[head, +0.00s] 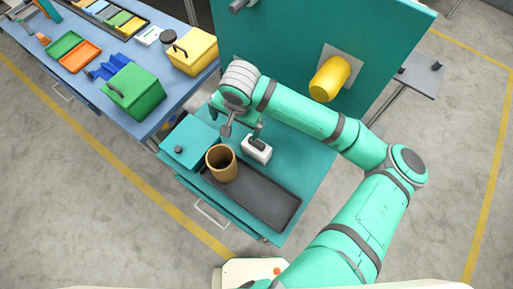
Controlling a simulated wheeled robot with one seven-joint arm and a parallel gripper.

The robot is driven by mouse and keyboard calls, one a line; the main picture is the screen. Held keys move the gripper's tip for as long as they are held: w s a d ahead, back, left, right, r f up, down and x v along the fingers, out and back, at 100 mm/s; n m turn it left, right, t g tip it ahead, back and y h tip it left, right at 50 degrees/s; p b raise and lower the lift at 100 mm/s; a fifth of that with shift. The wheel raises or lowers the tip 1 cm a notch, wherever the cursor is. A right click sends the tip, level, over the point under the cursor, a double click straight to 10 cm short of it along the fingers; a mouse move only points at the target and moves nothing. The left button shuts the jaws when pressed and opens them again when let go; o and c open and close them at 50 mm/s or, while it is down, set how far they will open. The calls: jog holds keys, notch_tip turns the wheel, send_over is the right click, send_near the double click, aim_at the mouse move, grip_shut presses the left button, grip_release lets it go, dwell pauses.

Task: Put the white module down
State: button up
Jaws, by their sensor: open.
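The white module (258,152), a small white block with a dark part on top, appears to rest upright on the teal tabletop (290,170), just behind the dark tray. My gripper (243,132) is open above and slightly left of the module. One dark finger is left of the module, and the other is at its top; I cannot tell whether that finger touches it. The upper back of the module is partly hidden by the gripper.
A brown open cup (222,165) stands close left of the module, at the end of the dark tray (262,197). A teal box (190,142) is farther left. A teal panel with a yellow cylinder (330,78) rises behind. The dark tray's middle is clear.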

aim_at(257, 145)
jog(key=s+d, duration=0.1)
jog(key=d, duration=0.1)
jog(key=s+d+f+m+g+h, duration=0.1)
jog(key=s+d, duration=0.1)
jog(key=s+d+g, duration=0.1)
jog(key=d, duration=0.1)
jog(key=shift+s+d+f+m, duration=0.15)
jog(key=shift+d+f+m, duration=0.1)
jog(key=shift+m, duration=0.15)
jog(key=shift+s+d+f, duration=0.1)
jog(key=shift+f, duration=0.25)
notch_tip(257, 145, down, 4)
jog(key=shift+r, duration=0.2)
jog(key=shift+w+f, duration=0.2)
jog(key=shift+f, duration=0.85)
jog(key=shift+w+f, duration=0.2)
jog(key=shift+f, duration=0.9)
jog(key=shift+w+f, duration=0.2)
jog(key=shift+f, duration=0.85)
jog(key=c, duration=1.5)
jog(key=shift+r, duration=0.15)
